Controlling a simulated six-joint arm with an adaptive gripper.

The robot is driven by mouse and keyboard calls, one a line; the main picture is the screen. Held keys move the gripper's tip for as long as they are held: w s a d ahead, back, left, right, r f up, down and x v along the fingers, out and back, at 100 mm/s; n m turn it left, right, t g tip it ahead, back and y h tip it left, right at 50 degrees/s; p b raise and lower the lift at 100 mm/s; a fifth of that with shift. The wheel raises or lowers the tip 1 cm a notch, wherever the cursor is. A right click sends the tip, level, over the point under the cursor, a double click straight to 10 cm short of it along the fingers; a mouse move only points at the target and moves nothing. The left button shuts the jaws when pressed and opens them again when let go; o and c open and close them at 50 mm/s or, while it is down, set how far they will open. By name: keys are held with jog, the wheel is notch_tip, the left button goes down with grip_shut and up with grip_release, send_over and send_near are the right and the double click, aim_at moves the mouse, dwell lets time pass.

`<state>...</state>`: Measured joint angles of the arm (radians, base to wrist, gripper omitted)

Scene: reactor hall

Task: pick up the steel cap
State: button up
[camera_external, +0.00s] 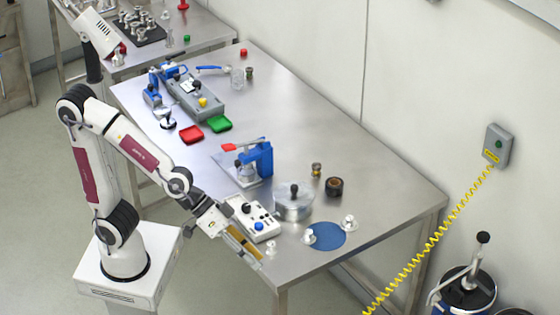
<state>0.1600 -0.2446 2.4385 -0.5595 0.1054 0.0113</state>
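Several small silver pieces that look like steel caps stand near the front right of the steel table: one (270,248) close to the table's front edge, one (309,237) at the left rim of a blue round mat (328,236), and one (349,222) at its right rim. I cannot tell which is the task's steel cap. My gripper (248,248) reaches over the front edge of the table, left of the nearest silver piece and apart from the mat. Its fingers are small and seen from the side, so their opening is unclear.
A white control box (251,219) with a blue knob lies right beside my gripper. A steel pot (293,205) with a black knob stands behind it. A blue press (262,160), red tray (191,134) and green tray (219,124) are further back. The right side of the table (390,190) is clear.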

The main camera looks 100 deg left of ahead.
aim_at(264, 269)
jog(key=w+a+f+n+t+y, duration=0.1)
jog(key=w+a+f+n+y, duration=0.2)
jog(key=w, duration=0.4)
jog(key=a+f+n+y, duration=0.2)
jog(key=a+f+y, duration=0.1)
jog(key=f, duration=0.1)
jog(key=s+a+f+n+g+y, duration=0.1)
jog(key=a+f+y, duration=0.2)
jog(key=f, duration=0.1)
jog(key=a+f+n+g+y, duration=0.1)
jog(key=a+f+n+y, duration=0.1)
jog(key=f, duration=0.3)
jog(key=shift+s+a+f+n+y, duration=0.15)
jog(key=shift+a+n+y, duration=0.15)
jog(key=shift+a+y, duration=0.25)
jog(key=s+a+y, duration=0.1)
jog(key=s, duration=0.1)
jog(key=s+f+g+y, duration=0.1)
jog(key=s+y, duration=0.1)
jog(key=s+a+y, duration=0.1)
jog(key=s, duration=0.1)
jog(key=shift+a+f+n+y, duration=0.35)
jog(key=shift+n, duration=0.05)
jog(key=shift+s+a+r+g+y, duration=0.1)
jog(key=shift+s+g+y, duration=0.1)
jog(key=shift+s+y, duration=0.25)
jog(key=shift+s+a+r+g+y, duration=0.1)
jog(key=shift+s+g+y, duration=0.15)
jog(key=shift+s, duration=0.35)
jog(key=shift+x, duration=1.3)
